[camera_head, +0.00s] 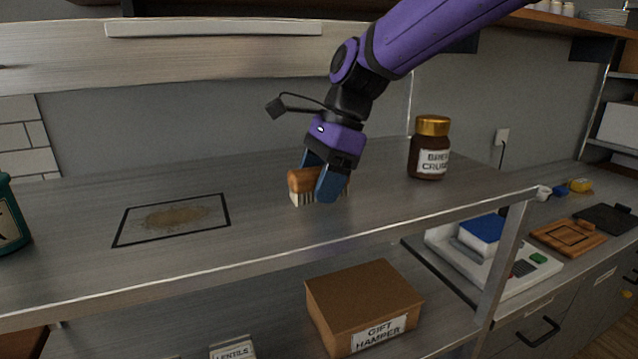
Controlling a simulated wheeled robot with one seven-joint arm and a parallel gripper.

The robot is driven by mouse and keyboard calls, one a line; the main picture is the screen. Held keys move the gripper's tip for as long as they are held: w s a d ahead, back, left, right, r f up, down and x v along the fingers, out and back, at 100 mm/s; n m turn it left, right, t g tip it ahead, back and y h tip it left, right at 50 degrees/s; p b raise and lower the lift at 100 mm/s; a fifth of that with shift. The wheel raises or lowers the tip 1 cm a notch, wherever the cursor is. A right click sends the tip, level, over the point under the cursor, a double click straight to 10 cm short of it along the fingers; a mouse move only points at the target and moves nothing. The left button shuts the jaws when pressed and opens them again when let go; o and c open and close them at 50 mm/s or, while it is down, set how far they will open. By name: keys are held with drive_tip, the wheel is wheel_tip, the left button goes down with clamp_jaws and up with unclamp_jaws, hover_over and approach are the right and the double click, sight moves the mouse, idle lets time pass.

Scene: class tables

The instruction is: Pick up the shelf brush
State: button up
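The shelf brush (300,189) has a brown wooden back and pale bristles with dark stripes. It is on or just above the metal shelf, bristles down, near the middle of the head view. My gripper (322,183) points down at it, with one blue finger in front of the brush and the other behind it. The front finger hides part of the brush's right side, and the tip of the rear finger is hidden. I cannot tell whether the fingers press on the brush.
A jar with a gold lid (430,150) stands to the right on the shelf. A black-framed rectangle with brown crumbs (172,217) lies to the left. A green container (10,220) is at the left edge. A gift hamper box (362,298) sits on the level below.

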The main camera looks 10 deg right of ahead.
sight(313, 170)
drive_tip(key=c, duration=0.8)
drive_tip(key=shift+r, duration=0.45)
wheel_tip(313, 170, up, 3)
drive_tip(key=shift+f, duration=0.1)
drive_tip(key=s+d+r, duration=0.1)
drive_tip(key=s+d, duration=0.9)
drive_tip(key=d, duration=0.2)
drive_tip(key=shift+s+d+r, duration=0.15)
drive_tip(key=shift+s, duration=0.05)
drive_tip(key=shift+o, duration=0.5)
drive_tip(key=shift+w, duration=0.1)
